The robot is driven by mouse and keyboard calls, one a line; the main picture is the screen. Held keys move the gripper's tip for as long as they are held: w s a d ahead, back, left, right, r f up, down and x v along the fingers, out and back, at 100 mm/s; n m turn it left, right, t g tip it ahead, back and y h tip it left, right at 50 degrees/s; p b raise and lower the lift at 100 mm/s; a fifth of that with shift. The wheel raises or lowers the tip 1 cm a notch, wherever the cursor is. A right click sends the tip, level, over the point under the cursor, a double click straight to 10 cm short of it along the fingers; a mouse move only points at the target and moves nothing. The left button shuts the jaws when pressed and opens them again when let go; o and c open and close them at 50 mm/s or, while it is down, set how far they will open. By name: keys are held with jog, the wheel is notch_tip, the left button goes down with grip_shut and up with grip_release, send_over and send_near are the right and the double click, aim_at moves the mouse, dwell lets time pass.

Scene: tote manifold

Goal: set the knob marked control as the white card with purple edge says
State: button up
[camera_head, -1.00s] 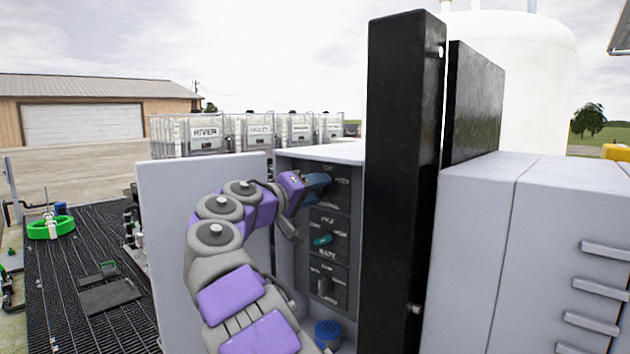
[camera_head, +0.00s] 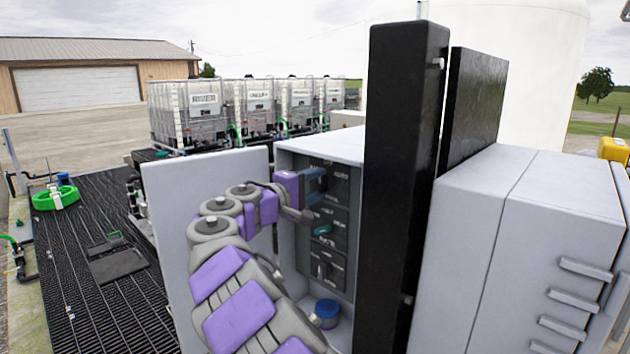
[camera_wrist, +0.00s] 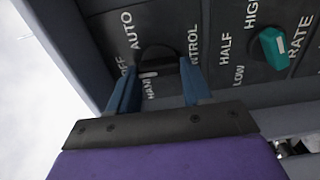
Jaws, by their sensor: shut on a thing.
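The control knob (camera_wrist: 156,58) is black. In the wrist view it sits between the blue fingers of my gripper (camera_wrist: 156,88), which is shut on it. AUTO, OFF, HAND and CONTROL are lettered around it. A small white mark shows on the knob near HAND, but the fingers hide part of it, so its exact setting is unclear. In the head view my gripper (camera_head: 313,183) is at the top of the panel (camera_head: 341,222) inside the open grey box, and it largely hides the knob. I cannot make out the white card with purple edge in either view.
Below is the teal RATE knob (camera_head: 322,230), also in the wrist view (camera_wrist: 272,46), then a black knob (camera_head: 321,268). A blue cap (camera_head: 327,310) sits at the box bottom. A tall black panel (camera_head: 398,200) stands close right; the open door (camera_head: 170,220) is left.

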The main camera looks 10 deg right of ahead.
jog(key=shift+f, duration=0.25)
jog(key=o, duration=1.1)
jog(key=shift+w+a, duration=0.15)
jog(key=shift+w, duration=0.15)
jog(key=shift+c, duration=0.2)
jog(key=shift+s+r, duration=0.1)
jog(key=shift+s, duration=0.15)
jog(key=b+v, duration=0.2)
jog(key=v, duration=1.5)
jog(key=shift+a, duration=0.2)
